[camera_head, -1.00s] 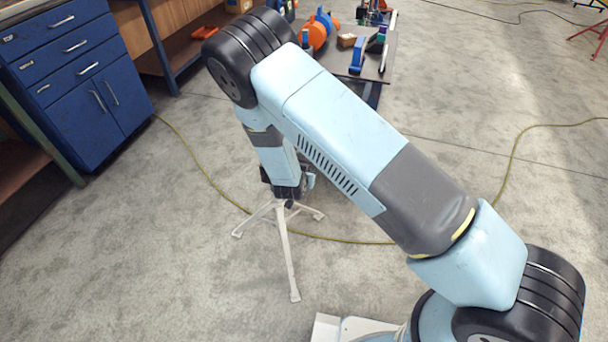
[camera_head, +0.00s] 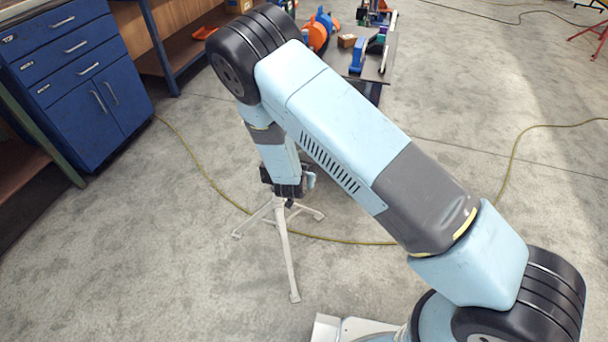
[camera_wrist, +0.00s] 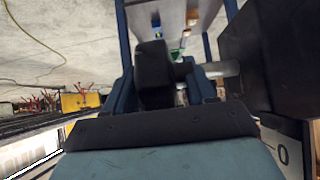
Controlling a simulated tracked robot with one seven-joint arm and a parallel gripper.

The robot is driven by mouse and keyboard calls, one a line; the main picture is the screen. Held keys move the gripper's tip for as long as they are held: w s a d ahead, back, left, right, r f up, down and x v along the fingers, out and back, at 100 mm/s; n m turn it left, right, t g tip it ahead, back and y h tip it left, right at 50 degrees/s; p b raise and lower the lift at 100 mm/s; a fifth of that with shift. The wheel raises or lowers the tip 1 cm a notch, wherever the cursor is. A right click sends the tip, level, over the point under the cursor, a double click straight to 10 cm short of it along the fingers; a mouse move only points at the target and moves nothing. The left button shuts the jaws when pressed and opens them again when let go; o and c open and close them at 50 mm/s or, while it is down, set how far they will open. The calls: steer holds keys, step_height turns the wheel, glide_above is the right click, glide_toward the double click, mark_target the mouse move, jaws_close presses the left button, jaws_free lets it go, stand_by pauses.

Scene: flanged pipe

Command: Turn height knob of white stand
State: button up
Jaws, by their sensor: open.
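The white stand (camera_head: 287,265) is on the concrete floor in the head view, its splayed legs showing below my arm's end. Its top is hidden behind my wrist and gripper. My gripper (camera_head: 289,188) is at the stand's top, pointing down, and is open. In the wrist view, a black block (camera_wrist: 153,75) sits just beyond my wrist's dark edge, with a short grey shaft (camera_wrist: 222,69) to its right. I cannot tell for sure whether this block is the height knob or a finger. The knob cannot be made out in the head view.
Blue drawer cabinets (camera_head: 75,75) stand at the left. A grey bench (camera_head: 372,72) with orange and blue parts is behind the stand. A yellow hose (camera_head: 205,172) runs across the floor behind the legs. The floor at right is mostly clear.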

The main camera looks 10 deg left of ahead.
steer(key=v, duration=1.3)
steer(key=shift+s+r, duration=0.25)
steer(key=shift+s, duration=0.05)
steer(key=s+f+t, duration=0.3)
steer(key=f+t, duration=0.5)
steer(key=shift+s+f, duration=0.3)
steer(key=shift+f, duration=0.05)
steer(key=w, duration=1.3)
steer(key=shift+w+d, duration=0.25)
steer(key=shift+w, duration=0.1)
steer(key=shift+c, duration=0.3)
steer(key=c, duration=0.9)
